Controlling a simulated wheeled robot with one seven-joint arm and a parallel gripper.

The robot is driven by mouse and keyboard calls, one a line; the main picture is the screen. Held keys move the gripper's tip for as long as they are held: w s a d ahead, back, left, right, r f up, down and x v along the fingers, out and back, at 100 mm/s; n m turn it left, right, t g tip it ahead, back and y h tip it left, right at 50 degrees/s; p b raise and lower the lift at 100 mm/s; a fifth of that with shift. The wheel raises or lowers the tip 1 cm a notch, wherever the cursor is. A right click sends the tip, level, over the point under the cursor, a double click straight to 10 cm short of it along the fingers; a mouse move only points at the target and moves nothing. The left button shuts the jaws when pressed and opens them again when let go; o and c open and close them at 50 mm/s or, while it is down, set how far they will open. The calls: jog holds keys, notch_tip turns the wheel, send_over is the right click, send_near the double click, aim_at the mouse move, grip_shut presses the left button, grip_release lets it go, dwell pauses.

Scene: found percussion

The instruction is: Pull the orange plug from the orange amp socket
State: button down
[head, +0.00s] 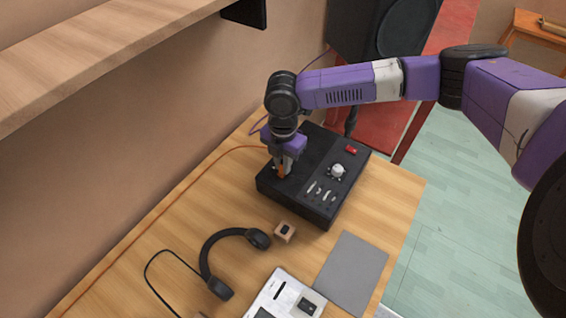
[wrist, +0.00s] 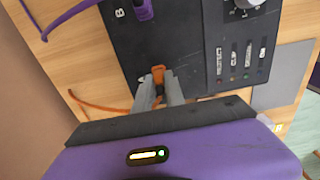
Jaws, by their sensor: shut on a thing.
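The black amp box (head: 312,203) stands on the wooden table, with knobs, sliders and a red switch on top. My gripper (head: 284,168) points down over the amp's left part. It is shut on the orange plug (head: 281,173). In the wrist view the orange plug (wrist: 158,73) sits between the two grey fingertips (wrist: 159,88), over the black panel. The orange socket is hidden under the plug and fingers, so I cannot tell how deep the plug sits. The orange cable (wrist: 95,105) runs off to the left. A purple plug (wrist: 142,9) stands beside the letter B.
Headphones (head: 205,262), a small wooden block (head: 285,232), a grey mat (head: 351,270) and a white device (head: 270,300) lie in front of the amp. A speaker (head: 375,30) stands behind. A wooden shelf (head: 90,50) hangs upper left. The table left of the amp is mostly clear.

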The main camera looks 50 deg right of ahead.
jog(key=shift+r+p, duration=0.75)
jog(key=shift+p, duration=0.2)
jog(key=shift+r+p, duration=0.95)
jog(key=shift+r, duration=0.55)
